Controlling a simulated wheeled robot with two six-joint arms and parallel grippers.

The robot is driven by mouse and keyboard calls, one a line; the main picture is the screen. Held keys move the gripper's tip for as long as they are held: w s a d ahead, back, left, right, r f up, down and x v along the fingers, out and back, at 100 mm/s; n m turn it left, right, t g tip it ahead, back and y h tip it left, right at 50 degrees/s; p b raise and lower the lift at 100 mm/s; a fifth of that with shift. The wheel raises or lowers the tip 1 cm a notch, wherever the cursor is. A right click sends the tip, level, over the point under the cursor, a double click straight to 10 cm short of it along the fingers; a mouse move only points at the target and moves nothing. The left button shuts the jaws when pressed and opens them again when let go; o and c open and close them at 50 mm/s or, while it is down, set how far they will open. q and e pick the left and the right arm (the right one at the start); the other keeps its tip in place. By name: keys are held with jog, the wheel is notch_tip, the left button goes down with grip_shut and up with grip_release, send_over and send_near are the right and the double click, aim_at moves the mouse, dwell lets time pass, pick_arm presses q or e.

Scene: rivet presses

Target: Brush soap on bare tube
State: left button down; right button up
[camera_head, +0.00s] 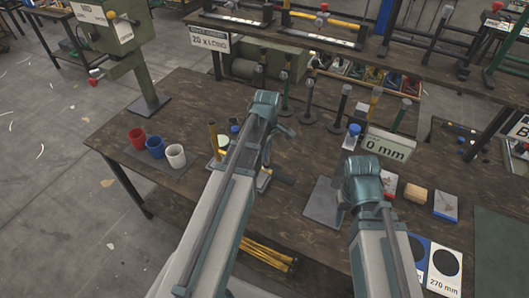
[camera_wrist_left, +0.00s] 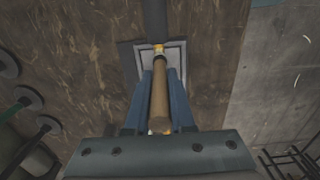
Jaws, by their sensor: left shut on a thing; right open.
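My left gripper (camera_wrist_left: 159,85) is shut on a brown wooden handle (camera_wrist_left: 159,100), likely the brush, which lies lengthwise between its blue fingers. Just past the handle's far end are a small yellow part (camera_wrist_left: 158,47) and a dark cylinder (camera_wrist_left: 155,18), over a grey square plate (camera_wrist_left: 176,50). The bristles cannot be made out. A round pale dish with a green rim (camera_head: 223,144), possibly the soap, stands left of this arm. My right gripper's fingers are hidden under its arm.
Red (camera_head: 137,138), blue (camera_head: 155,147) and white (camera_head: 176,156) cups stand at left. Yellow tubes (camera_head: 266,254) lie near the front. A grey plate (camera_head: 322,203) is beside my right arm. Several upright tools and a "0 mm" sign (camera_head: 389,144) stand behind; small boxes (camera_head: 446,204) are at right.

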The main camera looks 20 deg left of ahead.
pick_arm(q)
jog(key=shift+r, duration=0.1)
notch_tip(320, 180, up, 6)
jog(key=p, duration=0.6)
notch_tip(320, 180, up, 3)
jog(key=p, duration=0.3)
jog(key=shift+f, duration=0.2)
dwell(0.5)
